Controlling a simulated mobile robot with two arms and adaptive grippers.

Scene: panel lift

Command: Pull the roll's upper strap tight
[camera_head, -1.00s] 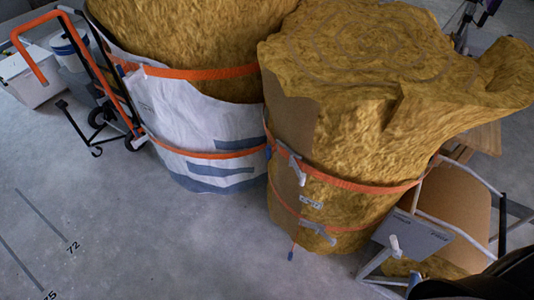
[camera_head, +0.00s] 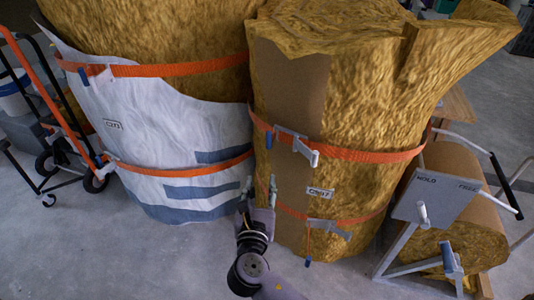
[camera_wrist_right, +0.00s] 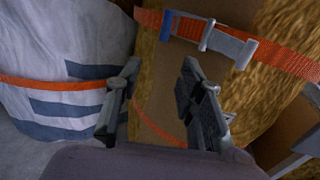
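The roll (camera_head: 385,100) is a brown, fibrous insulation roll standing upright at centre right. Its upper strap (camera_head: 365,155) is an orange band around it, with a grey buckle (camera_head: 297,144) at the front and a blue end (camera_head: 268,139) to the buckle's left. In the right wrist view, the upper strap (camera_wrist_right: 282,57), buckle (camera_wrist_right: 222,40) and blue end (camera_wrist_right: 166,24) show above the fingers. My right gripper (camera_head: 259,187) is open and empty, below and left of the buckle; its spread fingers (camera_wrist_right: 155,85) also show in the right wrist view. My left gripper is not in view.
A lower orange strap with its own buckle (camera_head: 328,228) circles the same roll. A white-wrapped roll (camera_head: 180,125) stands close on the left, beside an orange-framed hand cart (camera_head: 40,85). A metal stand with a grey panel (camera_head: 437,193) is at right. Floor is clear at front left.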

